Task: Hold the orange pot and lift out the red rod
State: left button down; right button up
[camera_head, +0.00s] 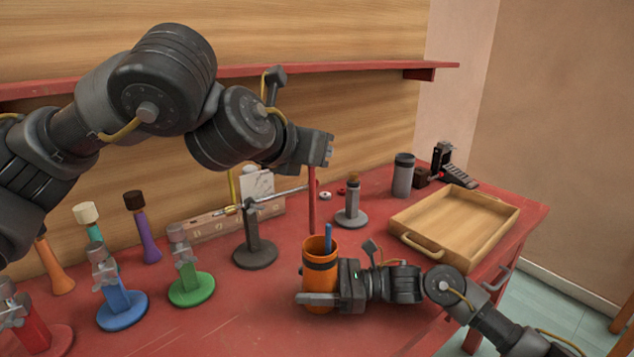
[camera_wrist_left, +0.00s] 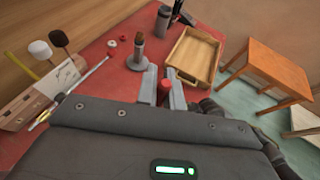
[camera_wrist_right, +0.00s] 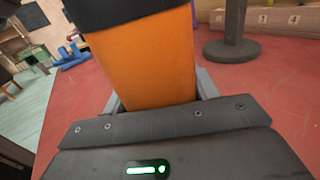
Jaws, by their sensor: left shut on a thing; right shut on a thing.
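The orange pot (camera_head: 320,275) stands upright on the red table, with a dark band near its rim. My right gripper (camera_head: 322,300) is shut around its lower part; the pot fills the right wrist view (camera_wrist_right: 145,62) between the fingers. The red rod (camera_head: 312,200) hangs upright from my left gripper (camera_head: 318,160), which is shut on its upper end above the pot. The rod's top shows between the fingers in the left wrist view (camera_wrist_left: 164,90). A blue rod (camera_head: 328,238) stands in the pot.
A dark stand (camera_head: 255,250) with a silver bar is left of the pot. A grey stand (camera_head: 351,215) is behind it. A wooden tray (camera_head: 480,212) lies at the right. Green (camera_head: 190,288) and blue (camera_head: 122,308) stands are at the left. A red shelf (camera_head: 370,68) runs along the wall.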

jog(key=o, duration=1.2)
jog(key=shift+c, duration=0.2)
pick_arm(q)
notch_tip(320, 180, up, 2)
pick_arm(e)
jog(key=shift+d, duration=0.1)
